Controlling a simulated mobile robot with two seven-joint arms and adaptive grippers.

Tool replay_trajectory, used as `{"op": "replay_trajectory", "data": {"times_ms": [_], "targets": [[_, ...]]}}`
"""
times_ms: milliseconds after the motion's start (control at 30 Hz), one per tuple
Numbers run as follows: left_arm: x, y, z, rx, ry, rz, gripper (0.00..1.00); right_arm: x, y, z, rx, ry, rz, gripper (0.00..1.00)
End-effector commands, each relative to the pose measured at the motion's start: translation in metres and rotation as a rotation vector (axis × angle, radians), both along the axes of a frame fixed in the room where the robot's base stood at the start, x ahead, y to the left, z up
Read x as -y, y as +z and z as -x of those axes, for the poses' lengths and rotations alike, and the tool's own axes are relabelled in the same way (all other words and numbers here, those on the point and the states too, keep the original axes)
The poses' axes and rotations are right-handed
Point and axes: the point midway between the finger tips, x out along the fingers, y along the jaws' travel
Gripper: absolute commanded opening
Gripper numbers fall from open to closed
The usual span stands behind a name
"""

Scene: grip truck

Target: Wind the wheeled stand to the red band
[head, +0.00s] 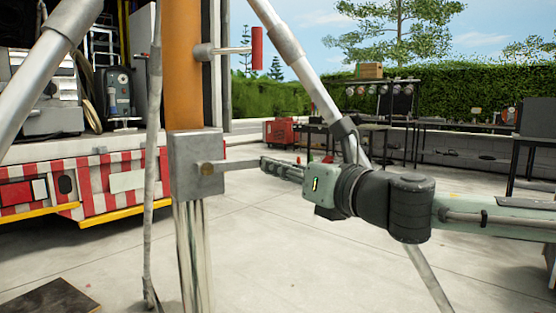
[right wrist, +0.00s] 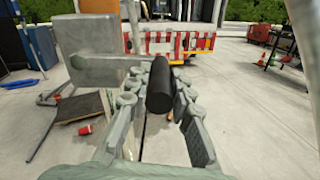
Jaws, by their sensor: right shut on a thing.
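The wheeled stand has an orange upper column (head: 184,75) rising out of a bright metal lower tube (head: 195,255), with slanting grey legs around it. A grey winch box (head: 196,165) sits at the joint, and a crank arm (head: 240,163) reaches right from it. My right gripper (head: 272,164) is at the crank's outer end. In the right wrist view its fingers (right wrist: 168,80) are around the black crank grip (right wrist: 160,90), shut on it. A red-handled lever (head: 257,48) sticks out higher on the column. I see no red band. My left gripper is out of view.
A truck with a red-and-white striped rear (head: 110,180) stands behind at left. A dark board (head: 50,298) lies on the ground at lower left. Tables and a red toolbox (head: 281,132) stand farther back; open concrete lies between.

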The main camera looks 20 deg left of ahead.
Motion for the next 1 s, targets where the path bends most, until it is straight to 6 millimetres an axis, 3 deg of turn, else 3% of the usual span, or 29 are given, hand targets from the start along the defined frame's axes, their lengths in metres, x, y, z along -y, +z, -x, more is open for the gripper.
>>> {"op": "replay_trajectory", "data": {"times_ms": [33,200,367,600,767,1000], "targets": [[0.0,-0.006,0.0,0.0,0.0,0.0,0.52,0.006,-0.013,-0.009,-0.008,-0.024,0.003,0.01],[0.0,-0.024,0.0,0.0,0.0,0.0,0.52,0.003,-0.045,-0.004,-0.011,-0.023,0.004,0.0],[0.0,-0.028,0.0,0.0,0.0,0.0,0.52,0.001,-0.054,-0.001,-0.01,-0.025,0.004,0.01],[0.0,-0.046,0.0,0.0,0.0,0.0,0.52,-0.01,-0.088,0.016,-0.014,-0.021,0.005,0.01],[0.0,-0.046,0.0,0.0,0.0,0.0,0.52,-0.013,-0.091,0.021,-0.014,-0.021,0.005,0.0],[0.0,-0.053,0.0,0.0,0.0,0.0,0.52,-0.031,-0.107,0.048,-0.009,-0.013,0.002,0.0]]}}
